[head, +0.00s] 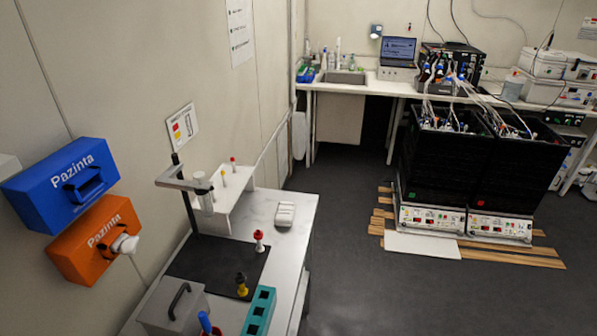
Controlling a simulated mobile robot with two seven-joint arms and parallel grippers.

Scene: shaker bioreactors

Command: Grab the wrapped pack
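A small white pack (285,214), which looks like the wrapped pack, lies on the metal bench (292,248) in the lower middle of the head view. It lies near the bench's right edge, behind the black mat, with clear surface around it. Its wrapping is too small to make out. Neither of my grippers is in view.
On the bench are a black mat (190,262), a stand (188,205), a white rack (228,205), a red-topped item (259,240), a yellow one (241,285), a teal block (259,312) and a grey handled box (172,312). Open floor (350,285) lies right of the bench.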

